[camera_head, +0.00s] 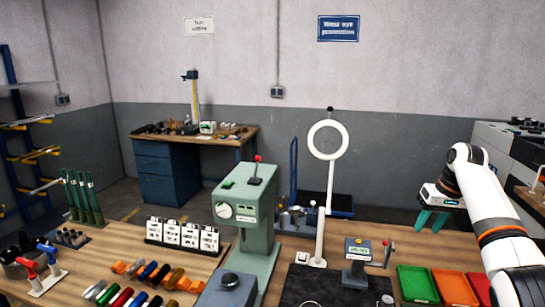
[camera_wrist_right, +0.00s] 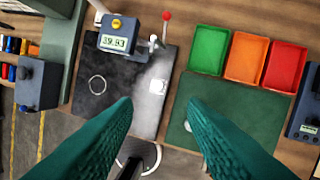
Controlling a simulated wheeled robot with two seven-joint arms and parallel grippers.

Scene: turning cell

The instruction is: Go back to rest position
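My right arm comes in from the right in the head view. Its gripper (camera_head: 432,222) has two teal fingers pointing down above the right part of the bench, near the far edge. In the right wrist view the fingers (camera_wrist_right: 160,115) stand wide apart with nothing between them. Below them are a black plate (camera_wrist_right: 120,105) and a green mat (camera_wrist_right: 255,115). My left gripper and arm are not in view.
Green (camera_head: 418,284), orange (camera_head: 455,289) and red (camera_wrist_right: 283,66) trays sit near my right arm. A digital gauge (camera_head: 358,250), a white ring lamp (camera_head: 327,155) and a green press (camera_head: 245,215) stand on the bench. Several coloured handles (camera_head: 150,272) lie left.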

